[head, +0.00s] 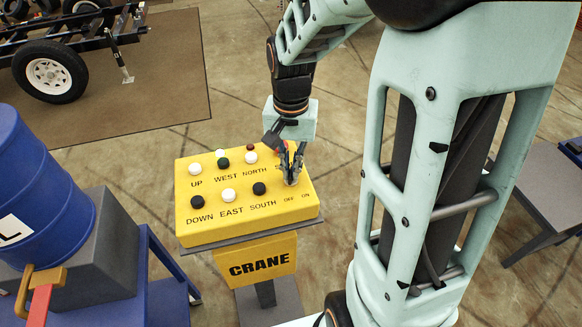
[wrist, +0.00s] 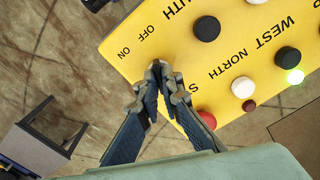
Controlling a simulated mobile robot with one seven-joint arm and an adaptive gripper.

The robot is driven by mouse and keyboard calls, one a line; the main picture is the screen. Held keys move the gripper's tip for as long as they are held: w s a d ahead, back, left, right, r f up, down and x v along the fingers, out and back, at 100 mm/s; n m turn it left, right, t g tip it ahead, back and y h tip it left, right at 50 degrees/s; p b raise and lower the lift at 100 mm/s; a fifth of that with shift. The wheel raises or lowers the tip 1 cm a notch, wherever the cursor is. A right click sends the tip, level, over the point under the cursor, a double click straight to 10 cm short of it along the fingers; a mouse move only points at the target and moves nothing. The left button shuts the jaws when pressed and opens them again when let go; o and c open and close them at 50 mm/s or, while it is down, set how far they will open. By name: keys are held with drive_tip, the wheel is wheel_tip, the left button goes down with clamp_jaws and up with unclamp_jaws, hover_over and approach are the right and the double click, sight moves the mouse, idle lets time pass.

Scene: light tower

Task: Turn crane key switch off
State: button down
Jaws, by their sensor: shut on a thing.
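The yellow crane control box (head: 235,228) stands on a pedestal and carries a CRANE sign (head: 262,268). My gripper (head: 293,180) is over its right part, just above the OFF and ON labels. In the wrist view the fingertips of my gripper (wrist: 162,74) are close together beside the OFF and ON labels, shut on the crane key switch. The switch is mostly hidden between the fingers, and I cannot tell which way it points.
Several white and black buttons sit on the box, along with a red button (wrist: 207,118) and a lit green light (wrist: 294,76). A blue barrel (head: 40,190) stands at the left. A wheeled trailer (head: 60,60) is at the back left. Floor around the pedestal is mostly open.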

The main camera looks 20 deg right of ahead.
drive_tip(key=n, duration=1)
drive_tip(key=shift+n, duration=0.3)
idle(0.5)
drive_tip(key=c, duration=2.1)
unclamp_jaws()
wheel_tip(320, 180, up, 12)
drive_tip(key=shift+r, duration=0.1)
drive_tip(key=shift+a, duration=0.1)
